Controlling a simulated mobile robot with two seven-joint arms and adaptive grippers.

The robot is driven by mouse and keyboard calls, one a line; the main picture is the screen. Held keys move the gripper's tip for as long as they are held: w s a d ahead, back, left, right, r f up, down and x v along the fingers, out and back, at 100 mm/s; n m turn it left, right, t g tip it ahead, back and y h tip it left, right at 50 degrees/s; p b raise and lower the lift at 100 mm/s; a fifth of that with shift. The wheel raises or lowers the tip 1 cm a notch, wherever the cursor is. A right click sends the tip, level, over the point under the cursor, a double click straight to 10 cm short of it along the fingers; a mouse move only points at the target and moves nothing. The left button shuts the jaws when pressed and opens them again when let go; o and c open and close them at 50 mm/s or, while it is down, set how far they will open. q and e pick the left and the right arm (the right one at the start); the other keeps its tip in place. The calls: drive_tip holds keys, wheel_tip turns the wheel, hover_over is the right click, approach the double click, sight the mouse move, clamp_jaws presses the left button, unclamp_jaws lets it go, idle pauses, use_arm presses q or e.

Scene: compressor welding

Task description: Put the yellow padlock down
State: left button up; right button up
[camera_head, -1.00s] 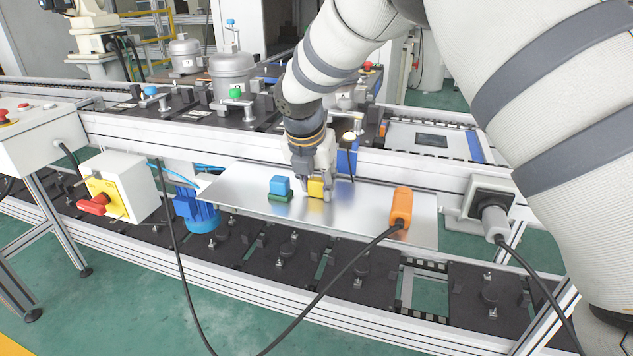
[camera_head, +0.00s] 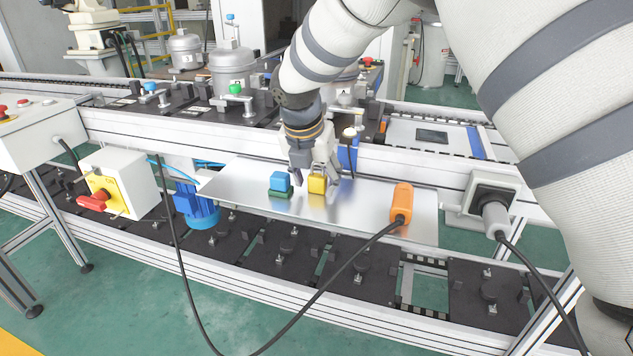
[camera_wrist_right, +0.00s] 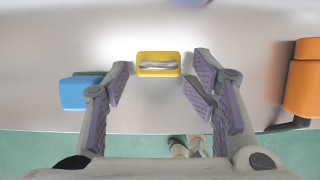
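The yellow padlock (camera_head: 317,184) rests on the silver metal sheet (camera_head: 362,206), to the right of the blue padlock (camera_head: 279,181). In the right wrist view the yellow padlock (camera_wrist_right: 158,71) shows its metal shackle and sits just beyond the fingertips, between their lines. My right gripper (camera_head: 315,176) is close behind the padlock. The right wrist view shows its fingers (camera_wrist_right: 161,82) spread wide, with clear gaps on both sides of the padlock. My left gripper is out of view.
A green item (camera_head: 280,194) lies by the blue padlock. An orange device (camera_head: 401,203) with a black cable lies on the sheet's right part. A red-and-yellow switch box (camera_head: 131,183) and a blue motor (camera_head: 196,206) stand left of the sheet. The front sheet is bare.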

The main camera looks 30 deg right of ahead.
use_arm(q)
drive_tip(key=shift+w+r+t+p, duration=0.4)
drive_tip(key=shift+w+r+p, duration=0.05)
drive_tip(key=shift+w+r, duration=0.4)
use_arm(e)
drive_tip(key=v, duration=1.1)
drive_tip(key=shift+r, duration=0.15)
drive_tip(key=shift+w+d, duration=0.1)
drive_tip(key=shift+d, duration=0.1)
